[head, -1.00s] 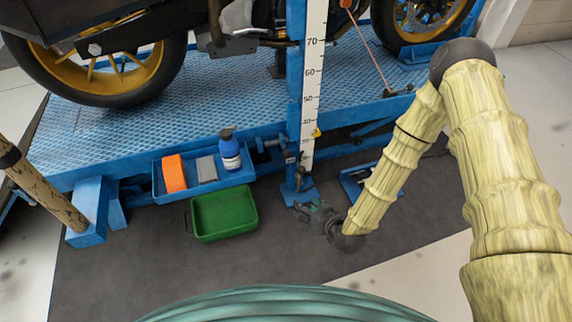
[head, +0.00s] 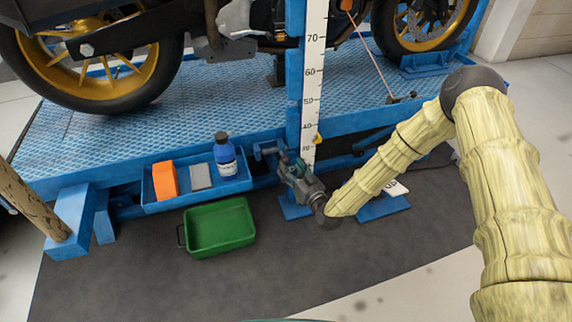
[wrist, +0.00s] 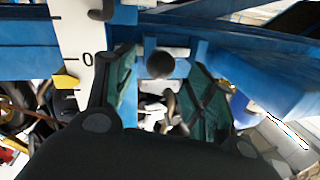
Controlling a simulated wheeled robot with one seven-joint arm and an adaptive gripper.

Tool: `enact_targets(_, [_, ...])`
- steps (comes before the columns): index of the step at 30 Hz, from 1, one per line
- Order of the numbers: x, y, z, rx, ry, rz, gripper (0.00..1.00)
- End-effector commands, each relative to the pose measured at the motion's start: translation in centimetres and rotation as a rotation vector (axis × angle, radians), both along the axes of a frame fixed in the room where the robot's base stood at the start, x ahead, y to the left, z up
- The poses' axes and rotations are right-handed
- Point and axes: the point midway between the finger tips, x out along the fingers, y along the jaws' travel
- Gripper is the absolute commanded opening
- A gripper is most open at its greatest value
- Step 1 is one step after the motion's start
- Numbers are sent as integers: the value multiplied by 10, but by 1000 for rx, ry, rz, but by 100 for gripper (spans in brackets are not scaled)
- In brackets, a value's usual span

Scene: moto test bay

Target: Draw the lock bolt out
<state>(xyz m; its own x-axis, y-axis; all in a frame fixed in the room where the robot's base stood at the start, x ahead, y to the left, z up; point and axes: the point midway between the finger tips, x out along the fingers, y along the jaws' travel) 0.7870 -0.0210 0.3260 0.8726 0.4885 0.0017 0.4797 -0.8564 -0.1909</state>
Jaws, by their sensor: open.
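The lock bolt is on the blue lift post (head: 296,85), low on its left side, at the edge of the platform. In the wrist view its dark round knob (wrist: 160,66) faces me, with a light grey shank and blue bracket behind it. My gripper (head: 287,160) is at the foot of the post and partly hides the bolt in the head view. In the wrist view my gripper (wrist: 163,92) is open, its teal-padded fingers on either side of the knob's line. I cannot tell whether the knob is fully between the pads; no contact shows.
A blue tray (head: 205,198) on the platform's side holds an orange block (head: 164,181), a grey pad (head: 200,176) and a blue bottle (head: 225,158). A green bin (head: 222,228) stands on the floor below. A white height scale (head: 313,70) with a yellow pointer (head: 318,138) runs along the post.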

Motion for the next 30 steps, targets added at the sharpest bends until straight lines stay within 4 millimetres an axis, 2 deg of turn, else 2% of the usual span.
enact_targets(3, [16,9,-2,0,-1,0,54])
enact_targets(9, [32,18,-2,0,0,1,54])
enact_targets(21, [37,21,0,0,2,0,54])
enact_targets(23, [36,21,0,0,2,0,45])
enact_targets(30, [36,21,0,0,2,0,1])
